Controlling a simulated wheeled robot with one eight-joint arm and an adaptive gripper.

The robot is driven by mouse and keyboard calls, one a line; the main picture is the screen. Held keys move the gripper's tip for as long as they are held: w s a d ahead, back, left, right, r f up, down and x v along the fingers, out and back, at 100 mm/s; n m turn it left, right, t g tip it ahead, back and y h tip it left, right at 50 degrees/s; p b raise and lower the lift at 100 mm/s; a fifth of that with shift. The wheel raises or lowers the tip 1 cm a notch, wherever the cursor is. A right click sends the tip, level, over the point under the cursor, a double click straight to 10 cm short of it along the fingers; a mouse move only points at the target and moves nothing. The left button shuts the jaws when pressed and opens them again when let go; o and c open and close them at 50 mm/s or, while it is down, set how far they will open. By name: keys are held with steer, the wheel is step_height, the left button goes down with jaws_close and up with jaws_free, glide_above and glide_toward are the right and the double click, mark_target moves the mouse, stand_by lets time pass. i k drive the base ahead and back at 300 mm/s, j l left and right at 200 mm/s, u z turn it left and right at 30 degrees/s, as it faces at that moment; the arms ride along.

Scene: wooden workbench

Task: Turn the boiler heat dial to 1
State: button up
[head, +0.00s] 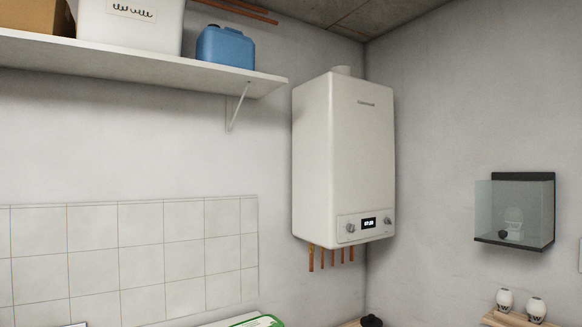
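The white boiler (343,150) hangs on the wall near the corner, with copper pipes coming out below it. Its lower front panel has a small dark display (369,223) between two grey dials. The left dial (351,228) and the right dial (388,221) are too small to read. I cannot tell which one sets the heat or where either points. My gripper is not in view.
A white shelf (140,55) on the left wall holds a white bin (130,25) and a blue canister (226,46). A glass-fronted box (515,212) hangs on the right wall. The space before the boiler looks clear.

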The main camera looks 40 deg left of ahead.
mark_target(350, 227)
steer(key=u, duration=1.35)
